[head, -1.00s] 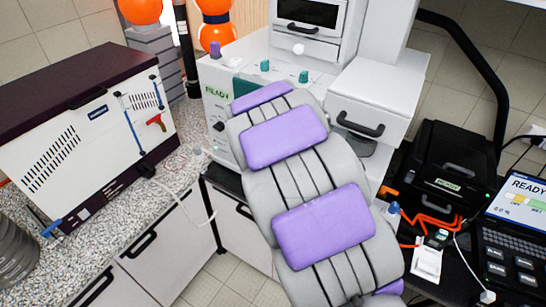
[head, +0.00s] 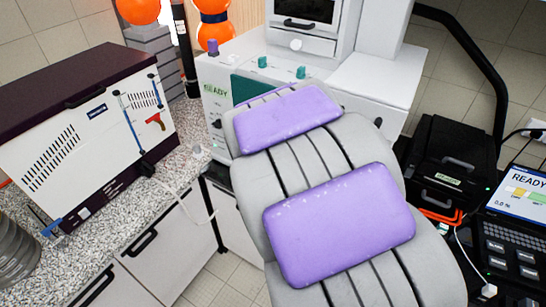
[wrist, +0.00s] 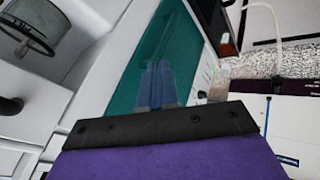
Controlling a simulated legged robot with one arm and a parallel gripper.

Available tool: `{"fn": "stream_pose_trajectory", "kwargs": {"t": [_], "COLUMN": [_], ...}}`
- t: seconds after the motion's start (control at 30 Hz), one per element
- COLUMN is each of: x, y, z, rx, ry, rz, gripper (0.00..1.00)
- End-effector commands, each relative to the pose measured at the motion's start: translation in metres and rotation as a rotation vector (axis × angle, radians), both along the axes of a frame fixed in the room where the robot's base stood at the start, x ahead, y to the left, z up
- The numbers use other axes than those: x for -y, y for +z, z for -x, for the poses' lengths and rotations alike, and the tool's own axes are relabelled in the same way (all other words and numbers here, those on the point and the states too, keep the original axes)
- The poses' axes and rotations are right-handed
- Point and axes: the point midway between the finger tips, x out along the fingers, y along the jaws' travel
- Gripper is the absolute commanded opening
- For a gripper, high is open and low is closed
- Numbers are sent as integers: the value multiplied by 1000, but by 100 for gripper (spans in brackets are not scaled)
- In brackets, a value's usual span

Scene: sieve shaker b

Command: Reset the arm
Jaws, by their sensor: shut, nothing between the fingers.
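My arm, grey with purple pads, rises through the middle of the head view and covers part of the white machine (head: 225,72). In the head view my gripper is hidden behind the arm. In the wrist view my gripper (wrist: 158,82) shows as pale bluish fingers close together, shut and empty. Behind the fingers is the machine's teal panel (wrist: 178,38). I cannot tell the gap between the fingertips and the panel.
A white and dark-purple box (head: 92,125) stands on the speckled counter (head: 185,160) at left. A black case (head: 447,160) and a laptop-like device reading READY (head: 522,200) are at right. Orange balls (head: 138,10) stand at the back. Tiled floor shows at lower left.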

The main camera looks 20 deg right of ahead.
Motion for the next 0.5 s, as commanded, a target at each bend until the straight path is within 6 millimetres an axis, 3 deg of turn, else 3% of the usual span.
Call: {"fn": "stream_pose_trajectory", "kwargs": {"t": [0.17, 0.27, 0.37, 0.5], "x": [-6, -11, -20, -40], "y": [6, 0, -19, -57], "z": [8, 24, 62, 143], "rx": [-7, -30, -95, -249], "ry": [-4, -28, -80, -167], "rz": [1, -17, -64, -178], "gripper": [0, 0, 0, 0]}}
